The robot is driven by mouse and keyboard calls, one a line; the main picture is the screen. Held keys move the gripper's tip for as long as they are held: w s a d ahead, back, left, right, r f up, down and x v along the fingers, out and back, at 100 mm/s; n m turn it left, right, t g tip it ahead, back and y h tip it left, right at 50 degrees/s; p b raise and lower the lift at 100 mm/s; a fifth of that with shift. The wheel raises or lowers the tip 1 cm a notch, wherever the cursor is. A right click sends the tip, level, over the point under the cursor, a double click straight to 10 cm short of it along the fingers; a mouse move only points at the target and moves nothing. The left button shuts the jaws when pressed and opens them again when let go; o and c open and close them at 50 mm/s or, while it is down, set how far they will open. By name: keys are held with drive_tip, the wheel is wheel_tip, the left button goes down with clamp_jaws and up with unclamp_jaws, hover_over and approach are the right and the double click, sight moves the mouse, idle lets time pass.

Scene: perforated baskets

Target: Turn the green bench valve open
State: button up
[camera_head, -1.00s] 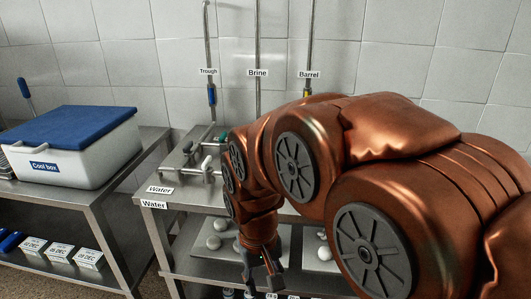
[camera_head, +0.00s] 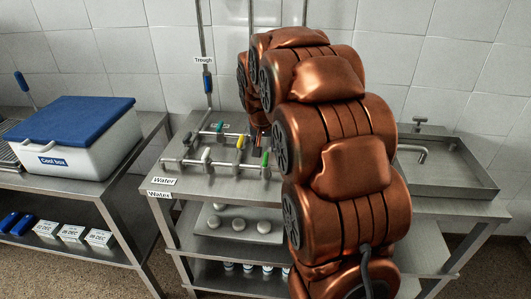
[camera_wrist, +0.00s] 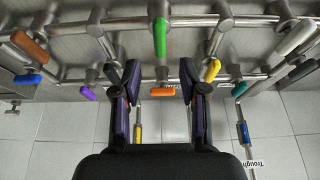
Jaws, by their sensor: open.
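A green valve handle (camera_wrist: 160,37) stands out in the wrist view, pointing across the metal bench pipes. My gripper (camera_wrist: 158,66) is open and empty, with one finger on either side of the picture's middle. The green handle lies beyond the fingertips, in line with the gap and apart from them. An orange handle (camera_wrist: 160,92) shows between the fingers. In the head view, one green handle (camera_head: 265,159) is at the front right of the pipework and another (camera_head: 220,127) further back.
Close to the gripper are a yellow handle (camera_wrist: 212,70) and a purple handle (camera_wrist: 87,93). The steel bench (camera_head: 180,218) has a sink (camera_head: 455,165) at right. A cool box (camera_head: 65,150) stands on the left table. Tiled wall rises behind.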

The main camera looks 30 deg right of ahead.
sight(266, 157)
drive_tip(key=shift+p+x, duration=0.95)
drive_tip(key=shift+x, duration=2.4)
clamp_jaws()
